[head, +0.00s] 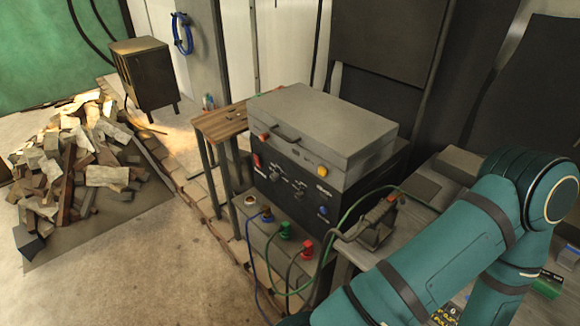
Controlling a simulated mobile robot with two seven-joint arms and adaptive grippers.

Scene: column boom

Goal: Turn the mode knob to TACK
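A grey and black welding-type machine (330,125) stands in the middle of the head view, its front turned to the lower left. Its dark front panel (288,196) carries a red switch (257,161), small light-marked knobs (276,169) (300,187) and a blue knob (323,210). The panel lettering is too small to read, so I cannot tell which knob is the mode knob or where it points. A teal arm of mine crosses the lower right, in front of the bench. Neither gripper shows in the head view.
Below the panel, blue (267,215), green (287,230) and red (307,249) connectors carry cables. A green cable loops up to a torch-like handle (382,215) on the right. A small wooden table (220,123) stands left of the machine.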

